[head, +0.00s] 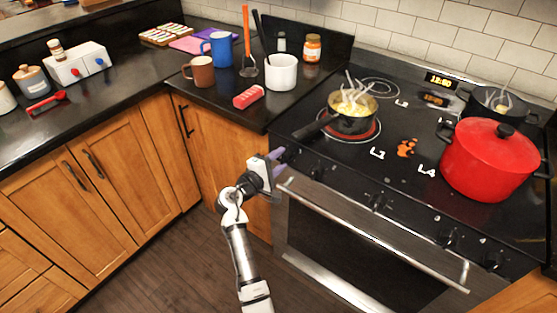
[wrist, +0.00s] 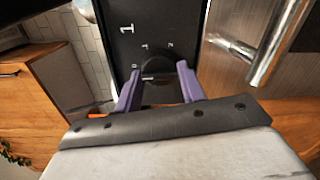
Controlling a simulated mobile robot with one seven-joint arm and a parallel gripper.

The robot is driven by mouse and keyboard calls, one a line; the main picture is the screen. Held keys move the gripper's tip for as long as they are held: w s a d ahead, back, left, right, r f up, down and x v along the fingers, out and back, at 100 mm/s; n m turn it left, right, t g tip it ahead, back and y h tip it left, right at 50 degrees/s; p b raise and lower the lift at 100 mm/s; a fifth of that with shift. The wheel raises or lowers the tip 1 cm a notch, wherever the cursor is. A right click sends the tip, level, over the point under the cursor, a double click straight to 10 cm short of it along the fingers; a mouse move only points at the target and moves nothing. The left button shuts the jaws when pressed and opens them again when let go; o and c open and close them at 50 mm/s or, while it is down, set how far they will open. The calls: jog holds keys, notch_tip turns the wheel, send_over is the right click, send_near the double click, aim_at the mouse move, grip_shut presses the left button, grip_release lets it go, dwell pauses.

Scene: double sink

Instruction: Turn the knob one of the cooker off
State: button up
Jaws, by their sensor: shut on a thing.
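Knob one is a dark round knob (wrist: 156,65) on the cooker's black front panel, with a white "1" above it in the wrist view. My gripper (wrist: 158,76) has its two purple fingers on either side of the knob and is shut on it. In the head view my gripper (head: 277,160) is at the left end of the cooker's (head: 372,232) front panel, and its fingers partly hide the knob there. A pan (head: 350,123) with yellow food and steam stands on a red-glowing burner near label L1.
More knobs (head: 378,200) line the front panel to the right. The oven handle (head: 370,235) runs just below them, close to my gripper. A red pot (head: 487,158) stands at the right of the cooktop. Mugs and utensils stand on the left counter (head: 135,75). The floor (head: 165,265) in front is clear.

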jog(key=shift+r, duration=0.2)
jog(key=o, duration=0.9)
jog(key=shift+o, duration=0.2)
jog(key=shift+f, duration=0.1)
jog(key=f+b+v, duration=0.1)
jog(key=b+v, duration=0.2)
jog(key=v, duration=1)
jog(key=shift+s+a+r+b, duration=0.25)
jog(key=shift+s+r+b, duration=0.1)
jog(key=shift+r, duration=0.15)
